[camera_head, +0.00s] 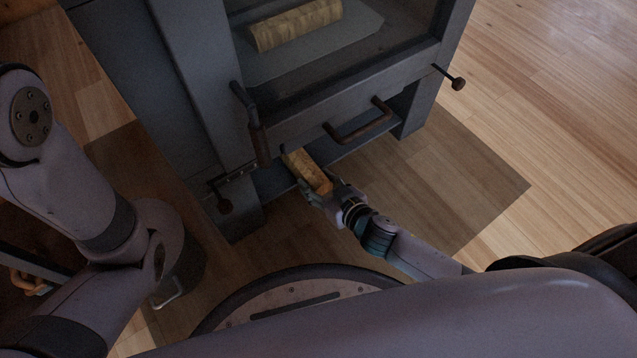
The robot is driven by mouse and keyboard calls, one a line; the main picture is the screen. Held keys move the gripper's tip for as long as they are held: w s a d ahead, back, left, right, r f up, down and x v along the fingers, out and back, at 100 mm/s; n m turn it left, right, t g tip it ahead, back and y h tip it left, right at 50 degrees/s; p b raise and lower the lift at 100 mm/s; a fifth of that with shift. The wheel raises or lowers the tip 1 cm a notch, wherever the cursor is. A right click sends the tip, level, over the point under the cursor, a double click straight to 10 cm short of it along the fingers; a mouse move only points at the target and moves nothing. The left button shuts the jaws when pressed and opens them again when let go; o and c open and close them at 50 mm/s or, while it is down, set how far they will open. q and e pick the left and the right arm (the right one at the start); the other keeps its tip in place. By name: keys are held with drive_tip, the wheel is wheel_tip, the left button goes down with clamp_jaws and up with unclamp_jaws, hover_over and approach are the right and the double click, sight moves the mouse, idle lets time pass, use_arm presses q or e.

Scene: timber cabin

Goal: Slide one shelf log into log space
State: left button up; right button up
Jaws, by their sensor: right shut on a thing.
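A light wooden log (307,172) is held in my right gripper (318,190), which is shut on it. The log's far end reaches the low opening under the drawer front of the dark grey stove (285,185); I cannot tell how deep it is in. Another log (296,24) lies on a grey plate behind the glass of the stove's upper chamber. My left arm shows at the left, but its gripper is not in view.
The stove has a curved handle (358,128) on its lower front, a vertical door handle (252,122) and a knob (458,83) at the right. The plank floor (560,130) to the right is clear.

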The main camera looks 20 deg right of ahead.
drive_tip(key=o, duration=1.5)
drive_tip(key=shift+o, duration=0.2)
wheel_tip(320, 180, up, 10)
drive_tip(key=shift+r, duration=0.1)
drive_tip(key=shift+s, duration=0.1)
